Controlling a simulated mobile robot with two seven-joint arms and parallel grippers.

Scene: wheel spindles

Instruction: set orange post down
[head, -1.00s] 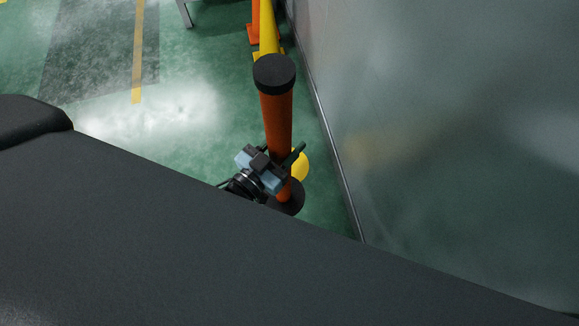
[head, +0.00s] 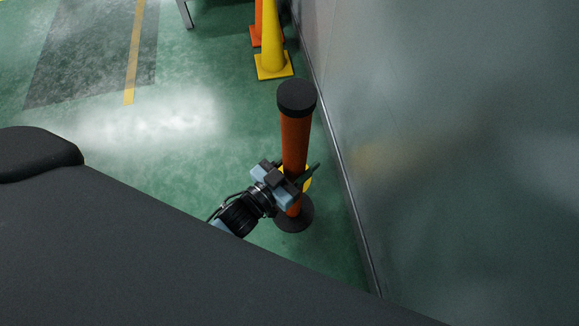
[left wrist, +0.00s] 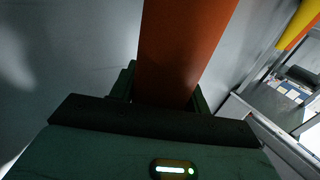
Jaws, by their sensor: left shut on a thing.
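The orange post (head: 294,140) with a black cap and a dark round base (head: 295,219) stands roughly upright close to the wall in the head view. My left gripper (head: 289,185) is shut around its lower part, a little above the base. In the left wrist view the post (left wrist: 185,45) runs up between the fingers. Whether its base touches the floor cannot be told. My right gripper is not in view.
A grey wall (head: 450,130) runs along the right side, close to the post. A yellow cone (head: 271,45) and an orange cone (head: 257,30) stand farther back along it. A yellow round thing (head: 307,178) shows behind the post. Green floor (head: 190,170) to the left is clear.

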